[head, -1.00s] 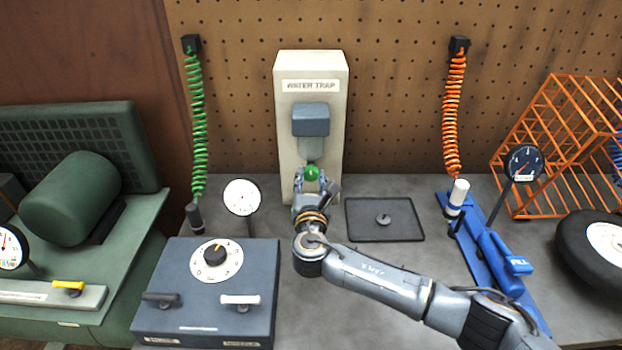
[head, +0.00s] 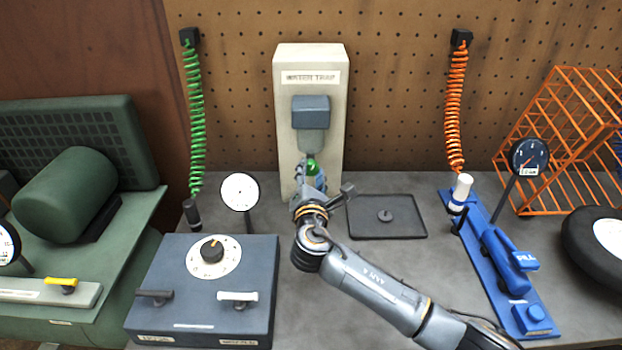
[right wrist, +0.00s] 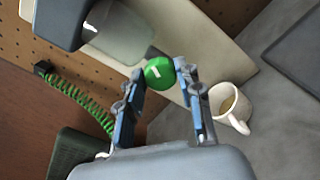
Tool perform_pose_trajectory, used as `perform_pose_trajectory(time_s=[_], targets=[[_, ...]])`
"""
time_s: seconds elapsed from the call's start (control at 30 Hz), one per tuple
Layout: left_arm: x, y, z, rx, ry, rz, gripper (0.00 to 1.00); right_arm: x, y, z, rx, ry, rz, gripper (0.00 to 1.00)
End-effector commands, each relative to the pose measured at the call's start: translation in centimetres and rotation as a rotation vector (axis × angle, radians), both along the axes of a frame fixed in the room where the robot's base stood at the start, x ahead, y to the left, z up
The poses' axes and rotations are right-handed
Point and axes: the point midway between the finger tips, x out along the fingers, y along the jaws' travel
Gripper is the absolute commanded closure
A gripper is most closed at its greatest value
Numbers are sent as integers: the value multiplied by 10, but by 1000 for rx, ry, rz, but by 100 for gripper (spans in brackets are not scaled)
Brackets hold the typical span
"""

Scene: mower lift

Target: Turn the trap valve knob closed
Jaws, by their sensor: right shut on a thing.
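The water trap (head: 310,105) is a cream upright panel on the pegboard with a grey-blue head and a clear bowl (head: 312,144). The green trap valve knob (head: 312,167) sits below the bowl. In the right wrist view the knob (right wrist: 158,73) carries a white mark. My right gripper (head: 313,178) is shut on the knob. In the right wrist view its two blue fingers (right wrist: 160,80) flank the knob on both sides. The fingers partly hide the knob in the head view. My left gripper is not in view.
A white mug (right wrist: 230,108) stands close beside the right gripper. A dark tray (head: 410,227) lies right of the arm. A blue-grey control box (head: 180,300) with a dial and two levers stands front left. A round gauge (head: 239,191) stands behind it. A blue tool (head: 500,262) lies right.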

Motion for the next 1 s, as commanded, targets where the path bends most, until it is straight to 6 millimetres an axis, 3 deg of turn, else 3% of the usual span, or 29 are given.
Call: perform_pose_trajectory(time_s=[1.0], targets=[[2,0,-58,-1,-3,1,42,0,-1,-4,927,1,-1,96]])
